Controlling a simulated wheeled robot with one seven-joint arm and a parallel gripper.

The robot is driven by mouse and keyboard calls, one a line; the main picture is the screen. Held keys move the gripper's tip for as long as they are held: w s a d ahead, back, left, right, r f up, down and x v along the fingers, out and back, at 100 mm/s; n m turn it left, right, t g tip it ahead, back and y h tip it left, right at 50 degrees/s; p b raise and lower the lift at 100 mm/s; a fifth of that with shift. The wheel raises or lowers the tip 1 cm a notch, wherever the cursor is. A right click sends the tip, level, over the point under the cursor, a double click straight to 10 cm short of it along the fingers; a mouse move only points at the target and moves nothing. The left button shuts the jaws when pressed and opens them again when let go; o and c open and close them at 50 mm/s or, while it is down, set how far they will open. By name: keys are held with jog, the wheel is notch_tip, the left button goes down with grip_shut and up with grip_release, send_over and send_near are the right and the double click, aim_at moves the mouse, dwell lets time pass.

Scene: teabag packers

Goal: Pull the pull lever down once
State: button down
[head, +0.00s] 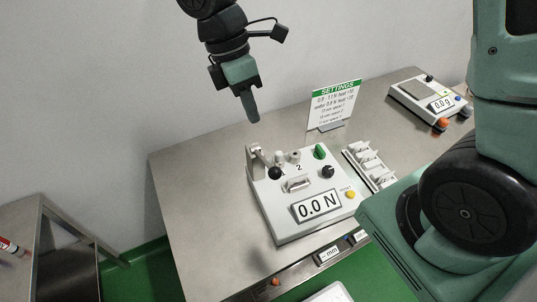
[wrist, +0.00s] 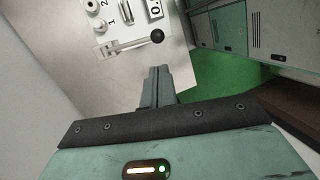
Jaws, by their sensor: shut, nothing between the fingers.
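The pull lever is a metal arm with a black ball knob (head: 275,173) at the left side of the white tester box (head: 280,222), which stands on the steel table. The lever knob (wrist: 157,36) also shows in the wrist view, at the end of its metal arm. The box display reads 0.0 N. My gripper (head: 254,119) is above and behind the box in the head view, pointing down, shut and empty. In the wrist view its closed fingers (wrist: 158,72) are below the knob in the picture, apart from it.
A green and white settings sign (head: 333,104) stands behind the box. A white rack (head: 368,164) is at its right, and a scale (head: 431,98) at the far right. A side table (head: 30,235) stands at the left. The steel table left of the box is clear.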

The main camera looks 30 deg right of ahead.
aim_at(273, 168)
jog(key=shift+w+d+r, duration=0.1)
jog(key=shift+w+d, duration=0.1)
jog(key=shift+w, duration=0.15)
jog(key=p+x, duration=0.3)
jog(key=x, duration=1.1)
jog(key=shift+p, duration=0.4)
